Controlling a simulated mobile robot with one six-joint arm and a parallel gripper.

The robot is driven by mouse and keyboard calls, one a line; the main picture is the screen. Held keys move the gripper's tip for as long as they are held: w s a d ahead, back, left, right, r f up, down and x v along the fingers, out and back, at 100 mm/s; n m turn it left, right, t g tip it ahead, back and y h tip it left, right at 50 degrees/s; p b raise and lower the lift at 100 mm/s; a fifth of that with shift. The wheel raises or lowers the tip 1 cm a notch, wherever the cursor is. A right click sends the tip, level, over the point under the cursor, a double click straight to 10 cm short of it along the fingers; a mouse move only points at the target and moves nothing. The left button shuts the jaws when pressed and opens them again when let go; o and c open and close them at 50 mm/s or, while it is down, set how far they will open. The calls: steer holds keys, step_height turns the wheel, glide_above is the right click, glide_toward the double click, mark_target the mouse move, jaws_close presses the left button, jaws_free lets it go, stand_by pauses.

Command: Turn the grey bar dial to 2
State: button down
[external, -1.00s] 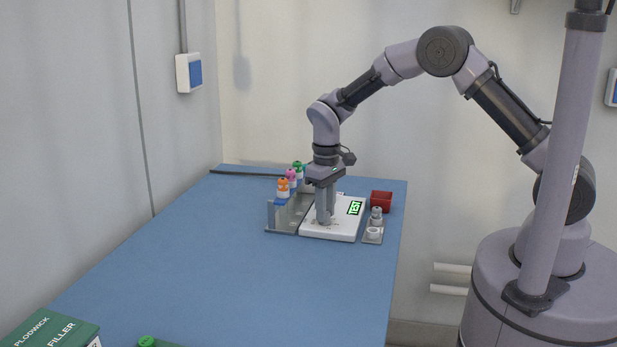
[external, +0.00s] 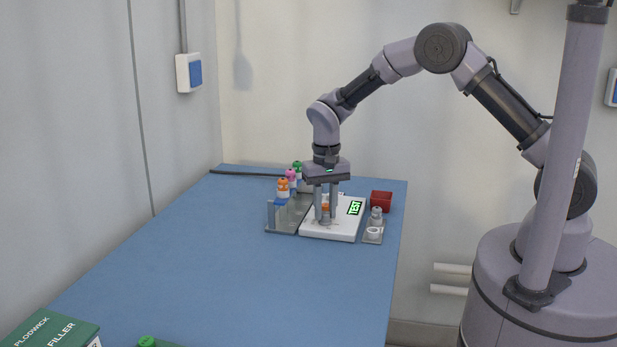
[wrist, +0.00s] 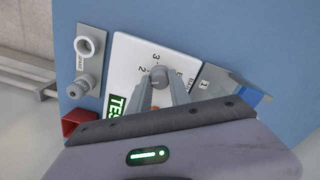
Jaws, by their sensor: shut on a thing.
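The white panel (external: 345,232) lies on the blue bench, with a lit green display (external: 356,208) that appears to read TEST. In the wrist view the grey dial (wrist: 159,74) stands on the panel face (wrist: 125,48), with the marks 2 and 3 beside its upper left. My gripper (external: 326,219) points straight down over the panel, its fingers side by side. In the wrist view my gripper (wrist: 161,86) is shut on the dial. The fingers partly hide the dial, and I cannot tell which mark its bar points to.
The front of the blue bench (external: 220,270) is mostly clear.

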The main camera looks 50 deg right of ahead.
mark_target(320, 212)
steer(key=shift+m, duration=2.3)
steer(key=c, duration=1.2)
jaws_free()
step_height(320, 212, up, 18)
steer(key=p, duration=0.6)
steer(key=shift+f, duration=0.25)
